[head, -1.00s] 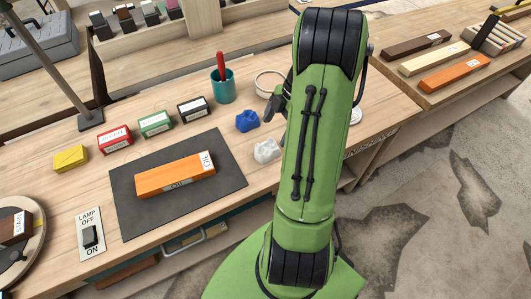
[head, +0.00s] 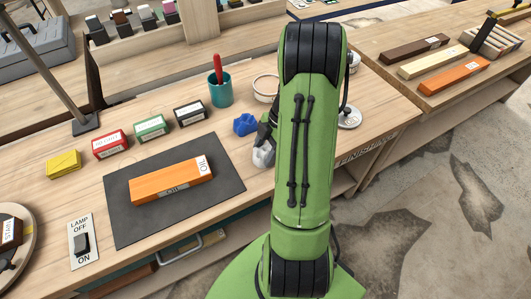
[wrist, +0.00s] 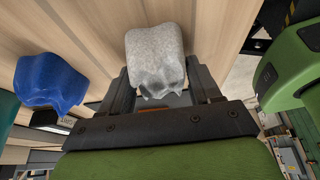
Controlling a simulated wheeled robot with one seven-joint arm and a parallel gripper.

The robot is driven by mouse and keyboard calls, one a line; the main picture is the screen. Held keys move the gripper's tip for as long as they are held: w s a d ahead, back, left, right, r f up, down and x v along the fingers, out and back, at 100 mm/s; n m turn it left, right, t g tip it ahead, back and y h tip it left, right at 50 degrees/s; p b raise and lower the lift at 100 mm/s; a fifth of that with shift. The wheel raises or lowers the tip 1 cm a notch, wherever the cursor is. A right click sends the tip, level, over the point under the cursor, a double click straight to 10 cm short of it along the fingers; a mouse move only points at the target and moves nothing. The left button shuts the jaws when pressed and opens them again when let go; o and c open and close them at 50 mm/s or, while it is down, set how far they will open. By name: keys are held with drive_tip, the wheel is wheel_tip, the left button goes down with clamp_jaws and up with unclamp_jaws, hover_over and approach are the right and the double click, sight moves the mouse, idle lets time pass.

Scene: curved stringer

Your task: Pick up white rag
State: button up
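The white rag (head: 262,157) is a crumpled pale lump on the wooden bench, right of the dark mat, in the head view. My gripper (head: 266,135) is right at it there, partly hidden by my green arm, and covers part of the rag. The fingers stand apart, with the rag in line with the gap. I cannot tell whether either finger touches it.
A blue rag (head: 245,124) lies close by and also shows in the wrist view (wrist: 50,80). A teal cup (head: 220,90) and a round white dish (head: 266,88) stand behind. An orange bar (head: 172,180) lies on the dark mat (head: 130,225). The bench's front edge is near.

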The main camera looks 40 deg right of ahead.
sight(265, 148)
drive_tip(key=c, duration=0.3)
drive_tip(key=shift+r, duration=0.1)
wheel_tip(265, 148, up, 10)
drive_tip(key=p, duration=0.3)
